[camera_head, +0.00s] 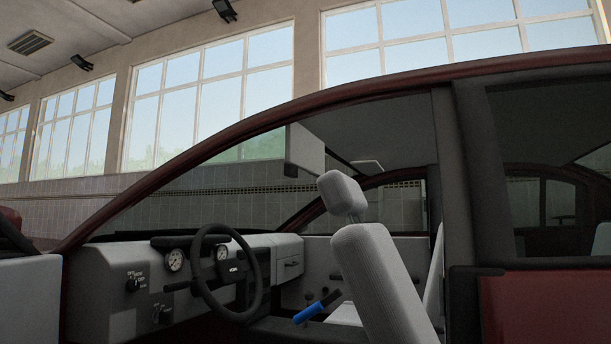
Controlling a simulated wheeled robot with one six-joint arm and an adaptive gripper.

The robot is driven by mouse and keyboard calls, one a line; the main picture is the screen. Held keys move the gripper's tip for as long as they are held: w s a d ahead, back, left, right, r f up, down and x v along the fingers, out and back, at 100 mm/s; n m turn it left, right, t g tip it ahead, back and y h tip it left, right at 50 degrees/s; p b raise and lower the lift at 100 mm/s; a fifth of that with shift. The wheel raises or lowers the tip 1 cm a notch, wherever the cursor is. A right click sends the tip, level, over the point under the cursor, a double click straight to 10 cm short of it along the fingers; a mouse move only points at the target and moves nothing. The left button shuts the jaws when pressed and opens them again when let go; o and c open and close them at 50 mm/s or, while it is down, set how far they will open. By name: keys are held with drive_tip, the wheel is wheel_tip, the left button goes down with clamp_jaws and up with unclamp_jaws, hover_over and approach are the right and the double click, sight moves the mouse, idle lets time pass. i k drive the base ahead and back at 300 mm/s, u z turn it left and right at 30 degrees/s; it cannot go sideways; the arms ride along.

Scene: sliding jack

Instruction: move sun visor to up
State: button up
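A light grey sun visor (304,150) hangs down from the front edge of the car roof, above and to the right of the steering wheel. It looks like a boxy panel seen at an angle, with its lower edge below the roof line. A second small pale panel (367,166) shows farther back inside the car, and I cannot tell whether it is another visor. My gripper and arm are not in view.
The dark red car's side opening lies ahead, framed by the roof rail (330,98) and dark pillar (454,180). Inside are the steering wheel (229,312), dashboard (110,285), grey seat (380,285), headrest (342,192) and a blue-handled lever (311,312).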

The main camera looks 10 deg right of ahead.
sight(304, 151)
drive_tip(key=k, duration=0.4)
drive_tip(key=u, duration=0.8)
drive_tip(key=i, duration=1.2)
drive_tip(key=z, duration=0.65)
